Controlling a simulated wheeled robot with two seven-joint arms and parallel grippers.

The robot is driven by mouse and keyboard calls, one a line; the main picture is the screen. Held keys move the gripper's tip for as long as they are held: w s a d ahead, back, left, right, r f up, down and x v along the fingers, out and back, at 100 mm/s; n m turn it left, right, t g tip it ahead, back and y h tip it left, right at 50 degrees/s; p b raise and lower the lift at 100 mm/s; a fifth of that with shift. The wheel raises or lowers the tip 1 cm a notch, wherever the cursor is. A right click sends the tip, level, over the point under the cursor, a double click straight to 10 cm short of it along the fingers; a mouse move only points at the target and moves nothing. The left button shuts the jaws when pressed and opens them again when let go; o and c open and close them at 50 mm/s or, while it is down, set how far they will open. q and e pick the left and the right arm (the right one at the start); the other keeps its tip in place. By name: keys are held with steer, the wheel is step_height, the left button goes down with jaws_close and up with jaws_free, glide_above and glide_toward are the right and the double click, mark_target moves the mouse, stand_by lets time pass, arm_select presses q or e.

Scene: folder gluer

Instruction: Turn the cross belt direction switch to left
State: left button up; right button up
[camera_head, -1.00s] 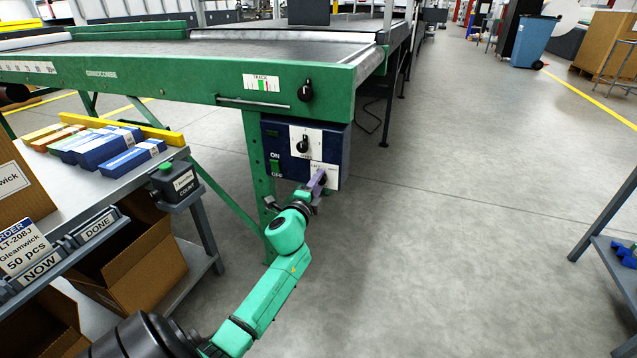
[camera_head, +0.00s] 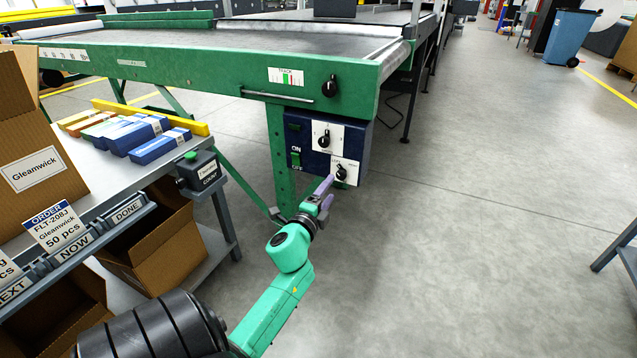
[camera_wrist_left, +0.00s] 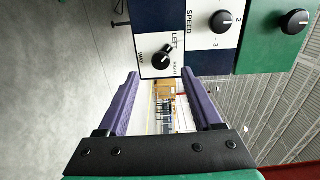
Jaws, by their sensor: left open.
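The cross belt direction switch is a black knob (camera_wrist_left: 161,60) on a white plate marked LEFT and RIGHT. In the wrist view its narrow end seems to lean toward the LEFT label; the exact setting is hard to tell. In the head view the switch (camera_head: 341,173) is the lower knob on the blue control box (camera_head: 304,161). My left gripper (camera_head: 327,188) is open, with purple fingers just in front of and below the switch. In the left wrist view the fingers (camera_wrist_left: 160,75) are spread with nothing between them, apart from the knob. My right gripper is not in view.
The speed knob (camera_head: 324,141) is above the switch, and a track knob (camera_head: 329,87) is on the green conveyor frame (camera_head: 223,77). A bench with a count button box (camera_head: 198,172) stands left.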

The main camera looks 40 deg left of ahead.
arm_select(q)
steer(key=v, duration=0.7)
steer(key=shift+s, duration=0.25)
steer(key=shift+d, duration=0.15)
